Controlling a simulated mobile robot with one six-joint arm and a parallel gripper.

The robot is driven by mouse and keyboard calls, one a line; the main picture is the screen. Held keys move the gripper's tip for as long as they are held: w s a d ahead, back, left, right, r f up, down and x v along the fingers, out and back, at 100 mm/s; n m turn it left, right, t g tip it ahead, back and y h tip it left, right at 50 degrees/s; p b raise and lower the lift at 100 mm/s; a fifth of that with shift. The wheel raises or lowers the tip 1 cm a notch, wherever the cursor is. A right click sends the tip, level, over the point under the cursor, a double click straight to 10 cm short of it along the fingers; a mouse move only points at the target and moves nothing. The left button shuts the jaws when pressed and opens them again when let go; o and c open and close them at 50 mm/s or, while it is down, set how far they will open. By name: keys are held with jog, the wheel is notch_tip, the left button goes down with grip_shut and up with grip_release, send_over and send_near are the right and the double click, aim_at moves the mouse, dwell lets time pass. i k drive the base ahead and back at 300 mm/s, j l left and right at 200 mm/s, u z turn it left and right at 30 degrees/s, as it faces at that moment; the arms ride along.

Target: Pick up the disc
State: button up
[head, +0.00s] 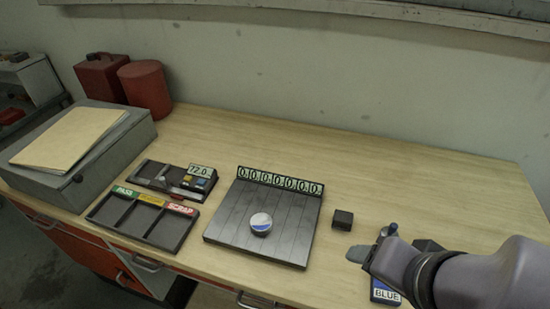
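A blue-grey part shows above. The arm hides much of the gripper, so its opening is unclear. It does not touch the disc.
A row of digit tiles (280,180) lines the plate's back edge. A dark block (343,219) stands right of the plate. A blue item labelled BLUE (384,293) lies under my gripper. A PASS/SCRAP tray (122,226), a gauge (160,178) and a grey box (123,155) are left.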

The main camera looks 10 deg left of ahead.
aim_at(260, 223)
jog(key=j+u, duration=0.15)
jog(key=u, duration=0.25)
jog(key=k+j+u, duration=0.1)
jog(key=u, duration=0.3)
jog(key=i+j, duration=0.2)
jog(key=j, duration=0.15)
jog(key=i+j, duration=0.15)
jog(key=j, duration=0.2)
jog(key=i+j, duration=0.2)
jog(key=j, duration=0.15)
jog(key=k+u, duration=0.05)
